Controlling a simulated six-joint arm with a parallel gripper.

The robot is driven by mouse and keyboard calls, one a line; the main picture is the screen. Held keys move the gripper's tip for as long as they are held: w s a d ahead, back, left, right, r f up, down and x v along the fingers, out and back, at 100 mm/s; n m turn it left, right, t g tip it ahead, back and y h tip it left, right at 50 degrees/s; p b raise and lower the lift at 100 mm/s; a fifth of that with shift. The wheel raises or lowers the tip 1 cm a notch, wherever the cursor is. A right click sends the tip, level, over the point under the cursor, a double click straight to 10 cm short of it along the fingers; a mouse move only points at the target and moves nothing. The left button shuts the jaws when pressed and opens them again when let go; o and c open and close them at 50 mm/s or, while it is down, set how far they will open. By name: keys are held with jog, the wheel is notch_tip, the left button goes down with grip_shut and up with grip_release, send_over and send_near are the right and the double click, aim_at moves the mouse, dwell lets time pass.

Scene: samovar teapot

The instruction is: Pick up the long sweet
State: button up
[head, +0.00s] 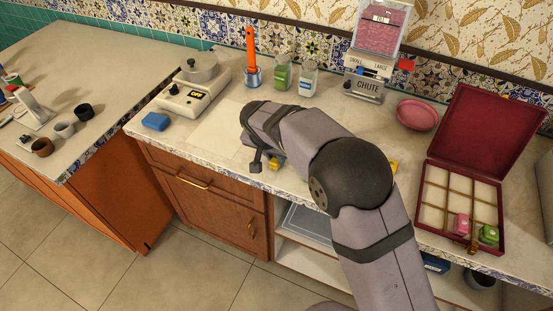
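My gripper (262,163) points down over the counter's front middle, with its dark finger parts low by the front edge. My own arm hides much of it, so its opening does not show. A small yellow and blue piece (276,163) shows right beside the fingers; I cannot tell its full shape or whether they touch it. Another yellow piece (393,167) peeks out at the right of my arm, mostly hidden. An open dark red box (426,185) with compartments holds a pink sweet (461,224) and a green sweet (488,235). I cannot tell which piece is the long sweet.
A scale with a pot (195,85), a blue sponge (155,121), an orange-handled tool (251,50), bottles (283,72), a chute dispenser (370,60) and a pink dish (417,115) stand on the counter. Cups (64,129) stand on the left counter. A pale mat (215,130) is bare.

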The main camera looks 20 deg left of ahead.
aim_at(275, 158)
grip_shut()
notch_tip(275, 158, up, 10)
jog(key=b, duration=0.1)
jog(key=shift+b, duration=0.4)
